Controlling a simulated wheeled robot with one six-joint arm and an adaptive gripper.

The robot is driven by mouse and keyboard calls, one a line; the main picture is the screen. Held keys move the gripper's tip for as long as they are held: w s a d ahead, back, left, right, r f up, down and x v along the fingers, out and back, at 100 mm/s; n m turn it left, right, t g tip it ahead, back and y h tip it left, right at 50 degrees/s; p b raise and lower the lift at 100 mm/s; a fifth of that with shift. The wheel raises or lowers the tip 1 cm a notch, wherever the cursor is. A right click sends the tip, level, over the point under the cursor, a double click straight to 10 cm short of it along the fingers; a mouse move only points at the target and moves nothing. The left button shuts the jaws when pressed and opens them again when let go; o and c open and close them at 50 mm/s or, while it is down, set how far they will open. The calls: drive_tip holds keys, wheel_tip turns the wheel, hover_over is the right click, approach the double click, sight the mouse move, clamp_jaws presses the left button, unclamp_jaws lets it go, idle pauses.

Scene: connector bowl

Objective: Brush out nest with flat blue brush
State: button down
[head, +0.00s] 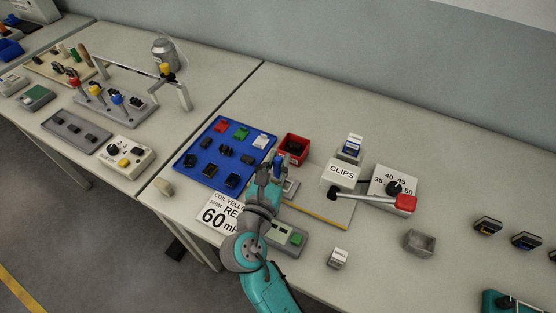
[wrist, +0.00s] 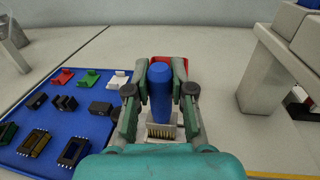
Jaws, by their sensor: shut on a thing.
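My gripper (wrist: 161,98) is shut on the blue brush (wrist: 160,78), and its blue handle stands upright between the fingers. Pale bristles (wrist: 165,131) show below the handle in the wrist view. In the head view my gripper (head: 270,172) and the blue handle (head: 279,163) are just right of the blue tray. A small grey block (head: 290,187), which may be the nest, shows partly behind my gripper on the board with the yellow edge. My arm and gripper hide much of it, and I cannot tell whether the bristles touch it.
The blue tray (head: 190,163) holds several coloured clips and dark connectors. A red bin (head: 306,149) stands behind my gripper. The CLIPS box (head: 341,173) and a red-handled lever (head: 404,203) stand to the right. A small device with a green button (head: 284,235) is in front.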

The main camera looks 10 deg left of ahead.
drive_tip(key=shift+d, duration=0.1)
drive_tip(key=shift+s+d, duration=0.25)
drive_tip(key=shift+d, duration=0.4)
drive_tip(key=shift+a, duration=0.25)
drive_tip(key=shift+w+a, duration=0.25)
drive_tip(key=shift+a, duration=0.25)
drive_tip(key=shift+d, duration=0.15)
drive_tip(key=shift+s+d, duration=0.25)
drive_tip(key=shift+d, duration=0.35)
drive_tip(key=shift+a, duration=0.15)
drive_tip(key=shift+w+a, duration=0.25)
drive_tip(key=shift+a, duration=0.35)
